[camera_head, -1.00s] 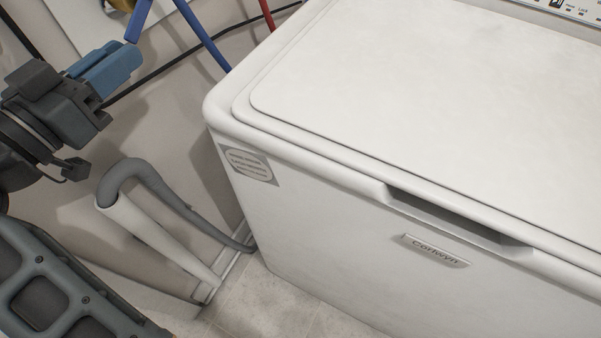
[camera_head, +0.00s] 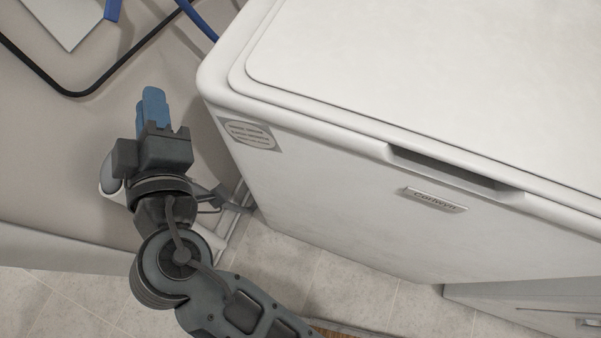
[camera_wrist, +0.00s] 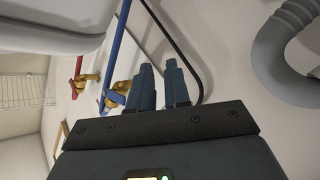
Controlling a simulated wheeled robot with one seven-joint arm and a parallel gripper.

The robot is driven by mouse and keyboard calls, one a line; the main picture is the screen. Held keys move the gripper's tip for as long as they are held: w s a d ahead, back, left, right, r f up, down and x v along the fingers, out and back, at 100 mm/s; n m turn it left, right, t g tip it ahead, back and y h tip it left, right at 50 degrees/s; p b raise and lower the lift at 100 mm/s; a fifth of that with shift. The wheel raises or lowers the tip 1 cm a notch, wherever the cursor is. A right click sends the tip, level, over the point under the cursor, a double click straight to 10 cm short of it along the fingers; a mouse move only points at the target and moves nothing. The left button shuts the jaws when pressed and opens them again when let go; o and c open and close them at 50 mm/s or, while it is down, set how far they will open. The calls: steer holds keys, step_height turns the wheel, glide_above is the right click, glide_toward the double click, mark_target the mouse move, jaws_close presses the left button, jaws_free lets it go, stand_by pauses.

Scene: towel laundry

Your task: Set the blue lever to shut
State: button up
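In the wrist view the blue lever (camera_wrist: 121,87) sits on a brass valve (camera_wrist: 112,99) on the wall, left of my fingers. A blue hose (camera_wrist: 122,45) runs from this valve; the lever's exact angle is hard to tell. My gripper (camera_wrist: 159,68) has its two blue-grey fingers apart with nothing between them. In the head view my gripper (camera_head: 155,95) is left of the washer and points up the picture toward the wall area. A blue piece (camera_head: 113,10) shows at the top edge there; I cannot tell whether it is the lever.
A second brass valve with a red lever (camera_wrist: 80,86) is left of the blue one. The white washer (camera_head: 330,220) fills the right side of the head view. A black cable (camera_head: 85,92) runs along the wall. A grey drain hose (camera_wrist: 278,55) is right of my fingers.

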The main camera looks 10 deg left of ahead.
steer(key=s+d+f+m+p, duration=0.1)
steer(key=s+d+p, duration=0.1)
steer(key=d, duration=0.9)
steer(key=s+d+f+m+p, duration=0.1)
steer(key=s+d+p, duration=0.1)
steer(key=d, duration=1)
steer(key=shift+s+f+g+h+p, duration=0.15)
steer(key=shift+s+g+h+p, duration=0.15)
steer(key=shift+g+p, duration=0.1)
